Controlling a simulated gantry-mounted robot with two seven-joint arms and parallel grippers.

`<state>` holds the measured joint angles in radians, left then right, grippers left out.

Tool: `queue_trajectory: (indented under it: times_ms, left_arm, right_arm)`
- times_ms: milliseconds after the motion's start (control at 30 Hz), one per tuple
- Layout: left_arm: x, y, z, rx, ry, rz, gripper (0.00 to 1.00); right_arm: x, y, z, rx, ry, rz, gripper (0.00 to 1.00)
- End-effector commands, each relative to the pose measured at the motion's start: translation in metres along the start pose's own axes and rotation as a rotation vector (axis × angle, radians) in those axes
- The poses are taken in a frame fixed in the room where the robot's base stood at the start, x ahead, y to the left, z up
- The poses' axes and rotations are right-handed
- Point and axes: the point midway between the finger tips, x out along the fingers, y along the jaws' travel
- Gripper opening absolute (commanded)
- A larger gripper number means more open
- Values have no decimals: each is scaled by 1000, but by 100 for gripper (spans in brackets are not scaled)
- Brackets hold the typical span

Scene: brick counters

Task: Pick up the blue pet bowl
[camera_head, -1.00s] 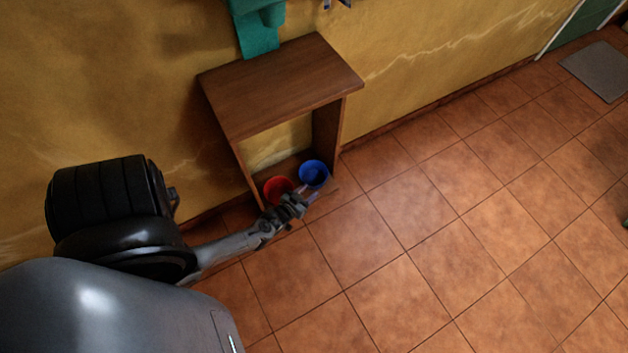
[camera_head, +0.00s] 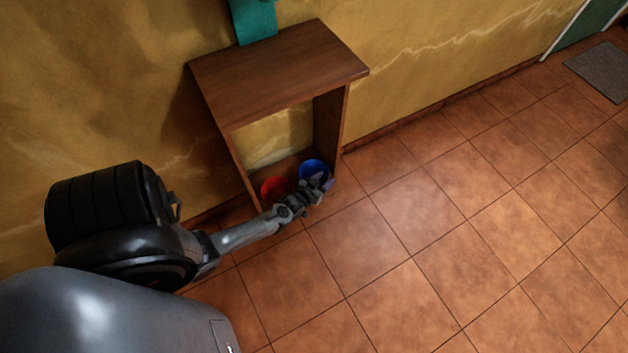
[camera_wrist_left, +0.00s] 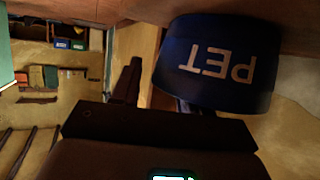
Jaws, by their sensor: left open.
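The blue pet bowl (camera_head: 312,168) stands in the bottom of a wooden shelf unit, at its right side. In the left wrist view the blue bowl (camera_wrist_left: 218,62) is close, and the word PET on it appears upside down. My left gripper (camera_head: 321,184) is open at the front of the blue bowl and covers part of it. In the left wrist view one dark finger (camera_wrist_left: 130,82) shows left of the bowl; the other is hard to make out. I cannot tell whether a finger touches the bowl. My right gripper is not in view.
A red bowl (camera_head: 273,187) stands left of the blue one, partly behind my left wrist. The wooden shelf unit (camera_head: 280,75) has a top board and side panels around the bowls. A teal object (camera_head: 254,20) is above it. Tiled floor (camera_head: 440,220) to the right is clear.

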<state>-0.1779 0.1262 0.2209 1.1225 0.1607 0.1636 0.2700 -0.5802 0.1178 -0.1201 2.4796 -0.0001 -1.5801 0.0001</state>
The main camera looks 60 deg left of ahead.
Motion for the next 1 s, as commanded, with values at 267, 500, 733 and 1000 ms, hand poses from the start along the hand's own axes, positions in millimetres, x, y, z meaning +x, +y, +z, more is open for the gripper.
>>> queue_trajectory:
  times_ms: [267, 500, 733, 1000]
  left_arm:
    - [6, 0, 0, 0, -2, 0, 45]
    - [6, 0, 0, 0, -2, 0, 14]
    - [6, 0, 0, 0, -1, 0, 0]
    - [5, 0, 0, 0, -2, 0, 0]
  right_arm:
    - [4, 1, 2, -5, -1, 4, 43]
    - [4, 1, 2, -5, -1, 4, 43]
    - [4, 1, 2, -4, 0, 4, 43]
    - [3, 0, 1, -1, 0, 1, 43]
